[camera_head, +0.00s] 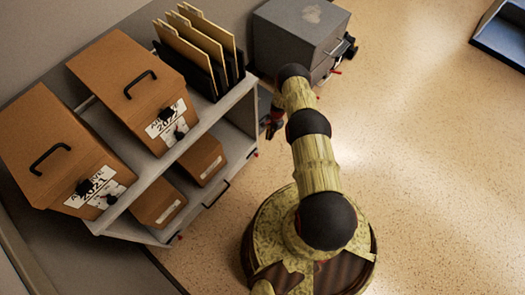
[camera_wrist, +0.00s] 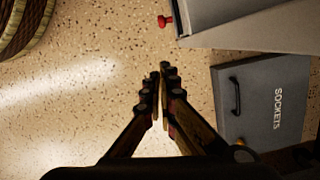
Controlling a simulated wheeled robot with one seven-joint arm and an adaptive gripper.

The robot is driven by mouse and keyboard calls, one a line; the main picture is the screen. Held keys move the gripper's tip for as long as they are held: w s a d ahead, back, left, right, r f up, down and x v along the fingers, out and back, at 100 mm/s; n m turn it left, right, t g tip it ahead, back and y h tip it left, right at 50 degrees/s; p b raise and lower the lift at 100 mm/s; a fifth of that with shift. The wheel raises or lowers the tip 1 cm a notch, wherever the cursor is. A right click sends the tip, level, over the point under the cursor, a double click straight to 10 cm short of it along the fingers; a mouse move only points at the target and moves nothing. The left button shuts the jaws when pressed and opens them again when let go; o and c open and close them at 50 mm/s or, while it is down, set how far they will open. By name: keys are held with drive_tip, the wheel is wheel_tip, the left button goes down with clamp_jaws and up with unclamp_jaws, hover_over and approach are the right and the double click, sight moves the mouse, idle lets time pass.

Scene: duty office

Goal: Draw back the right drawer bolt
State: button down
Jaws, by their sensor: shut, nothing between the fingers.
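The low grey shelf unit has a drawer front with a dark handle (camera_head: 216,194) at its bottom. A small red knob (camera_head: 257,155) sticks out at the right end of that front, and another red knob (camera_head: 180,237) at the left end. My gripper (camera_head: 270,122) is beside the unit's right end, partly hidden by my arm. In the wrist view my gripper (camera_wrist: 160,72) is shut and empty. A red knob (camera_wrist: 165,21) shows there beyond the fingertips, at the corner of a pale grey panel, apart from the fingers. I cannot tell whether its bolt is drawn.
Brown file boxes (camera_head: 125,85) and upright folders (camera_head: 198,45) stand on the unit. A grey cabinet (camera_head: 297,30) with red-tipped parts stands at the back. A grey box marked SOCKETS (camera_wrist: 262,100) lies right of my fingers.

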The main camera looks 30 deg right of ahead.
sight(256, 155)
drive_tip(key=a+f+b, duration=0.5)
drive_tip(key=f, duration=0.6)
drive_tip(key=shift+s+a+f, duration=0.2)
drive_tip(key=shift+s+f, duration=0.1)
drive_tip(key=shift+s, duration=0.15)
